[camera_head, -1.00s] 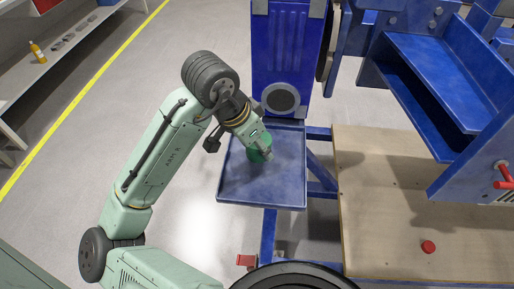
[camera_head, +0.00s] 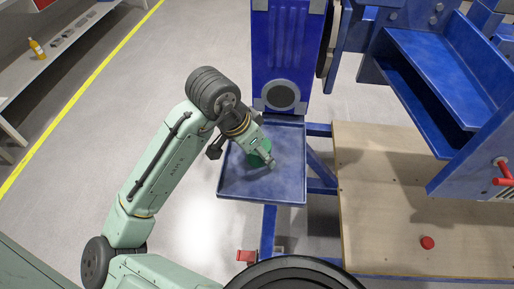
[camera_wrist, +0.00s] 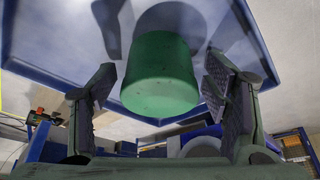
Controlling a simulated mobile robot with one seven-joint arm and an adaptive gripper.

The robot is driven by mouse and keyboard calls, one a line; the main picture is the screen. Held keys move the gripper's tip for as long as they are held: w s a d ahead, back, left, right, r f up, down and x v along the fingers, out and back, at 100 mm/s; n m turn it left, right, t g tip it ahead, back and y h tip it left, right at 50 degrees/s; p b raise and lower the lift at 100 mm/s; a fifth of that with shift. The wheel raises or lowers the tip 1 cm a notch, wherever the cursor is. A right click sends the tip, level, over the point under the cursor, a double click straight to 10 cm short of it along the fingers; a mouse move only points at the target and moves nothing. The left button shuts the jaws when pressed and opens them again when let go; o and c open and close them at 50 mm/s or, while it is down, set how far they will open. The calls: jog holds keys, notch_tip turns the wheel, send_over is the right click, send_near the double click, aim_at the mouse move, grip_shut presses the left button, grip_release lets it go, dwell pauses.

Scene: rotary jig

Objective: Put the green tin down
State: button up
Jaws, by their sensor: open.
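The green tin (camera_head: 254,158) is at the blue tray (camera_head: 285,185), in the tray's upper middle in the head view, partly hidden by my gripper (camera_head: 265,155). In the wrist view the green tin (camera_wrist: 160,75) lies between the two dark finger pads of my gripper (camera_wrist: 158,88). A gap shows on each side of the tin, so the fingers are open and apart from it. The tin's far end meets the tray (camera_wrist: 60,45) surface, with a dark shadow beside it.
A wooden board (camera_head: 390,200) with a red button (camera_head: 427,243) lies right of the tray. A blue machine column (camera_head: 285,50) rises behind the tray. Blue shelving (camera_head: 430,80) stands at the upper right. The tray's front and right parts are bare.

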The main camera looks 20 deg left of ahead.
jog(key=shift+r+p, duration=0.3)
jog(key=shift+r, duration=0.05)
jog(key=b+v, duration=0.1)
jog(key=v, duration=1)
jog(key=shift+s+r+b, duration=0.2)
jog(key=shift+r+b, duration=0.1)
